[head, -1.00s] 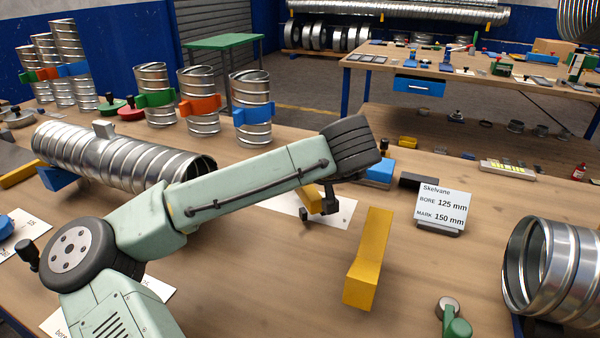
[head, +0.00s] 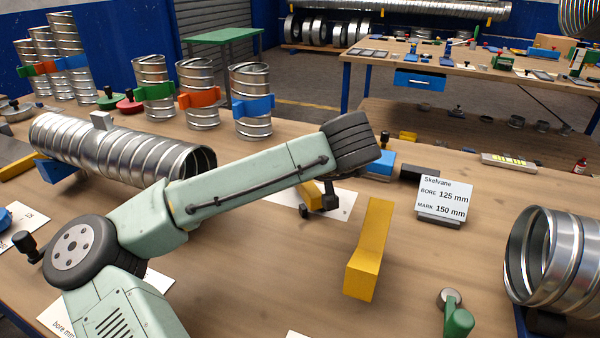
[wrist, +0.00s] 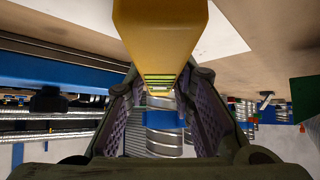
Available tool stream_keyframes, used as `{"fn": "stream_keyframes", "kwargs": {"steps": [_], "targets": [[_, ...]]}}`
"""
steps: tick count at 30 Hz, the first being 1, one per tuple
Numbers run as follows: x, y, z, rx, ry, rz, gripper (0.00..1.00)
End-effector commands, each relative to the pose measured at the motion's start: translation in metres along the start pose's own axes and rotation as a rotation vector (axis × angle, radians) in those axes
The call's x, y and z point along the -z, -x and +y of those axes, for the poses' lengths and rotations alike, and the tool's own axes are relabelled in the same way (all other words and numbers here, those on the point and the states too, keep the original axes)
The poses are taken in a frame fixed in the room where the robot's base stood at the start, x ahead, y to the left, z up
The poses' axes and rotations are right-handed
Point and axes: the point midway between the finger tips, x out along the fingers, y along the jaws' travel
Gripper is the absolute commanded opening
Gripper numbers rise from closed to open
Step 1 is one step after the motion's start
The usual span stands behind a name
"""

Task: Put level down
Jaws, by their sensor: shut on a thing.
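The level is a yellow bar with a green-lined vial, seen close up in the wrist view (wrist: 160,40). My gripper (wrist: 158,100) is shut on it, with a finger on each side. In the head view only a short yellow part of the level (head: 309,193) shows under my forearm, beside the dark fingers of my gripper (head: 318,202). It is over a white card (head: 342,206) on the workbench (head: 250,270). The rest of it is hidden by my arm. I cannot tell whether the level touches the card.
A yellow angular block (head: 370,250) stands just right of the card. A Skelvane sign (head: 444,197), a green-handled tool (head: 456,315) and a ribbed duct (head: 550,265) are farther right. A long spiral duct (head: 120,150) lies at left. Bare wood lies in front.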

Motion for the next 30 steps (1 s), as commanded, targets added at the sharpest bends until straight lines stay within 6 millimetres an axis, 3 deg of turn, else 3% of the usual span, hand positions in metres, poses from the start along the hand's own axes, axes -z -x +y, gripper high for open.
{"fn": "stream_keyframes", "kwargs": {"steps": [3,4,13,24,30], "targets": [[-0.002,-0.002,0.0,-0.001,0.001,0.001,0.0],[-0.001,-0.001,0.0,0.0,0.0,0.002,0.25],[-0.001,-0.001,0.0,0.0,0.0,0.001,0.45],[-0.002,0.001,0.001,-0.001,-0.001,0.0,0.46],[-0.002,0.03,0.002,-0.005,-0.002,0.002,0.46]]}}
